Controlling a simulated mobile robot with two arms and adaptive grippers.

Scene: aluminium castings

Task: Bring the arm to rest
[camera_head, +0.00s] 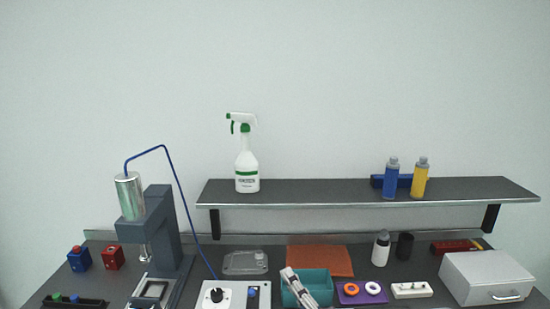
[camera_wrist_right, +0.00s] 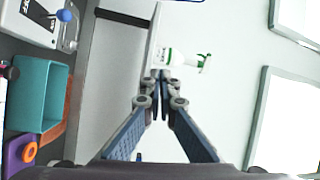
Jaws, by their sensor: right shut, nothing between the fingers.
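My right gripper (camera_wrist_right: 160,80) shows in the right wrist view. Its two blue-grey fingers come together at the tips, with nothing between them. The tips point toward the shelf edge and the white spray bottle (camera_wrist_right: 178,58) behind it, well apart from them. In the head view a narrow light striped piece (camera_head: 298,287) overlaps the teal bin at the bottom edge; I cannot tell what it belongs to. My left gripper is not visible.
The shelf (camera_head: 330,190) holds the spray bottle (camera_head: 246,170), a blue bottle (camera_head: 391,180) and a yellow bottle (camera_head: 420,180). Below are a press (camera_head: 165,230), control box (camera_head: 210,296), teal bin (camera_head: 322,276), purple ring holder (camera_head: 346,299) and grey case (camera_head: 487,268). Air before the wall is clear.

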